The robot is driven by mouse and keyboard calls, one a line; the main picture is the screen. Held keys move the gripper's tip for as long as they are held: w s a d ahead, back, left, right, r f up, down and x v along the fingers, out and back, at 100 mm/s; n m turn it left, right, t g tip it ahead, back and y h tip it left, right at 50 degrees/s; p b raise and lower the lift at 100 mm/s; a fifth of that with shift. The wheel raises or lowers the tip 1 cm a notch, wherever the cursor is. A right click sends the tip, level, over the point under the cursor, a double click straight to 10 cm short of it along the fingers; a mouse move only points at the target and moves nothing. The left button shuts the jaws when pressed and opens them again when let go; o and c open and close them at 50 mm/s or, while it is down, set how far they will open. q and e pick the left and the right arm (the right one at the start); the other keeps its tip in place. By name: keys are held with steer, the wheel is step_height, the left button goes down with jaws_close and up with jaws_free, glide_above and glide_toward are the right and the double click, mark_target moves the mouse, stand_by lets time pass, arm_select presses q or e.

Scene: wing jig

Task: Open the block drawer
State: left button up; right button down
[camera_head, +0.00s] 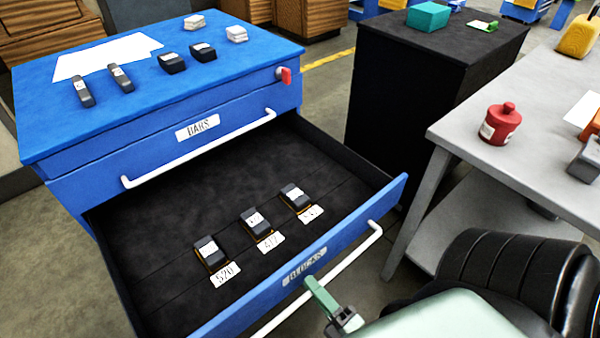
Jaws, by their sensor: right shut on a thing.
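The block drawer (225,329) is pulled well out of the blue cabinet (75,148). Its front bears a label reading BLOCKS (304,266) and a long white handle (352,252). Inside the drawer, several dark blocks, such as one block (209,252), stand in a row beside number tags on the black lining. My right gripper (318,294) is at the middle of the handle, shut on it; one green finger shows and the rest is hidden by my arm. My left gripper is not in view.
The BARS drawer (235,120) above is shut. Dark bars and blocks, pale blocks and a white sheet (105,55) lie on the cabinet top. A black cabinet (405,95) stands behind. A grey table (470,118) with a red pot (500,124) is at the right.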

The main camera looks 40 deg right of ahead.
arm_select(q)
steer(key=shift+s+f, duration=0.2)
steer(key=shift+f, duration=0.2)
arm_select(e)
steer(key=shift+s, duration=0.9)
steer(key=shift+f, duration=0.1)
steer(key=c, duration=1.4)
jaws_free()
steer(key=shift+c, duration=0.2)
